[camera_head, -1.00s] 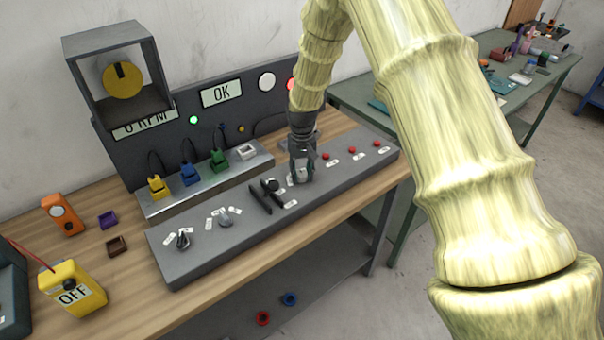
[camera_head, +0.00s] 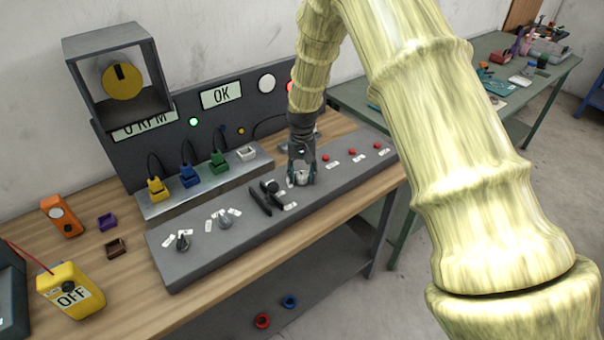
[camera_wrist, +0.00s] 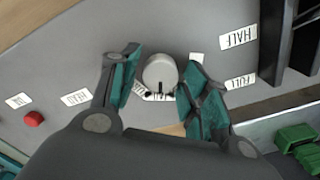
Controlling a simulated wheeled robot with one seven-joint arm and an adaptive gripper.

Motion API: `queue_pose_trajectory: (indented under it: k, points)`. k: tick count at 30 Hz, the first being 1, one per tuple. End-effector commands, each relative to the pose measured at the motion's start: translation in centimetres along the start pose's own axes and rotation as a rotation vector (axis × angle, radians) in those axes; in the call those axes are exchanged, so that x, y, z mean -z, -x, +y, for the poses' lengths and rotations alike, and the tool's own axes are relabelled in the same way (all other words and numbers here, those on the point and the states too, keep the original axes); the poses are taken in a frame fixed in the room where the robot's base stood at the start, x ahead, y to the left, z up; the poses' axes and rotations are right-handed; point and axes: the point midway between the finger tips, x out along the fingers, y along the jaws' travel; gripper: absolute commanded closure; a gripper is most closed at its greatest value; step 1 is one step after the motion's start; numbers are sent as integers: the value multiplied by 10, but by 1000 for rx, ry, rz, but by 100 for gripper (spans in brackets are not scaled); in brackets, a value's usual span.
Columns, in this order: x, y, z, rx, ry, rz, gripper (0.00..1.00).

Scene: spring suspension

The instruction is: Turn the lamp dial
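A round pale grey dial (camera_wrist: 160,72) sits on the grey control panel, between my gripper's two fingers in the wrist view. It has small white labels around it; some are partly hidden by the fingers, and I cannot read them clearly. My gripper (camera_wrist: 164,60) is open, one teal-padded finger on each side of the dial. A gap shows on the left; the right finger is very close, and I cannot tell whether it touches. In the head view my gripper (camera_head: 302,181) points down over the dial (camera_head: 302,178), with the fingers around it.
Black levers (camera_head: 267,197) stand just left of my gripper on the panel (camera_head: 200,262). Red buttons (camera_head: 351,152) lie to its right. Two other dials (camera_head: 225,221) are at the panel's left. Colored plugs (camera_head: 188,176) and an upright display board (camera_head: 221,95) stand behind.

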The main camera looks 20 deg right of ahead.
Motion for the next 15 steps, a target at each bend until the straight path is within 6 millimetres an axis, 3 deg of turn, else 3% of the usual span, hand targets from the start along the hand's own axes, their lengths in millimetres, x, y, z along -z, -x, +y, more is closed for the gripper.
queue_pose_trajectory:
  k: [10,15]
  points:
    - [-1,0,0,0,1,-2,46]
    - [0,13,0,0,1,0,46]
